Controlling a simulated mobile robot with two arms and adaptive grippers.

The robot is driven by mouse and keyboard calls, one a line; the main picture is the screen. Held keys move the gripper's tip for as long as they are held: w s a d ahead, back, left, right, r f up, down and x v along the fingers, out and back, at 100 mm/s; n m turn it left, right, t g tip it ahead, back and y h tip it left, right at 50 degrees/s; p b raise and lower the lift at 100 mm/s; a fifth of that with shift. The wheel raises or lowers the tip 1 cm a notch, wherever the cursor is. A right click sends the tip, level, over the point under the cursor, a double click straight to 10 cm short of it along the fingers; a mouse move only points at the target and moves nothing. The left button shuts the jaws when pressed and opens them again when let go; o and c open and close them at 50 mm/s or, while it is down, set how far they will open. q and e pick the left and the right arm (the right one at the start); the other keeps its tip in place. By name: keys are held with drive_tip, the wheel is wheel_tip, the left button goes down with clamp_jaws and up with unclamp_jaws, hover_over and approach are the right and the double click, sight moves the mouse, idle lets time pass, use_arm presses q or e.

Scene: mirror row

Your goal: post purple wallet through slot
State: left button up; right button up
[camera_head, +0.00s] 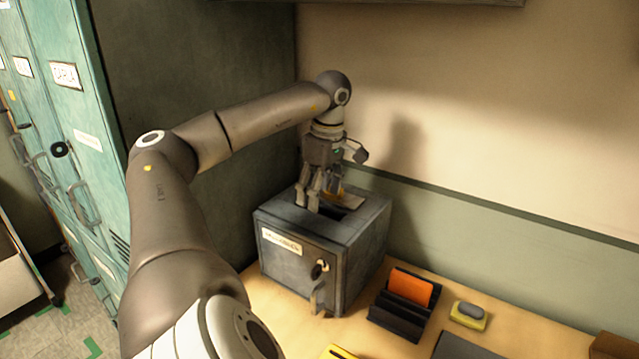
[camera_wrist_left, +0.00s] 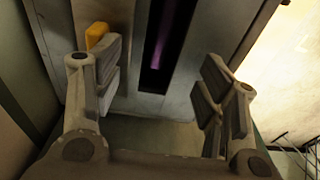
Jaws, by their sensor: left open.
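A grey metal box (camera_head: 285,268) with a label and a lock on its front stands on the desk. A dark slot (camera_wrist_left: 172,28) runs along its top. A narrow purple strip (camera_wrist_left: 158,50) shows inside the slot in the left wrist view. It looks like part of the purple wallet, but most of it is hidden. My left gripper (camera_head: 318,199) points down just over the box top. Its fingers (camera_wrist_left: 162,77) are spread on either side of the slot, with nothing between them. My right gripper is in neither view.
A black holder (camera_head: 394,317) with an orange item (camera_head: 410,287) stands right of the box. A yellow-and-grey item (camera_head: 468,314) lies beyond it. Teal lockers (camera_head: 85,115) are at the left. The wall (camera_head: 500,210) rises close behind the box.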

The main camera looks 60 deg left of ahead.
use_arm(q)
drive_tip(key=shift+o, duration=0.8)
drive_tip(key=shift+s, duration=0.1)
drive_tip(key=shift+c, duration=0.2)
drive_tip(key=o, duration=0.5)
drive_tip(key=shift+w+d+r, duration=0.15)
drive_tip(key=shift+w+r, duration=0.15)
drive_tip(key=shift+r, duration=0.35)
drive_tip(key=shift+d+r, duration=0.15)
drive_tip(key=shift+r, duration=1.4)
drive_tip(key=shift+d+r, duration=0.1)
drive_tip(key=shift+r, duration=1.45)
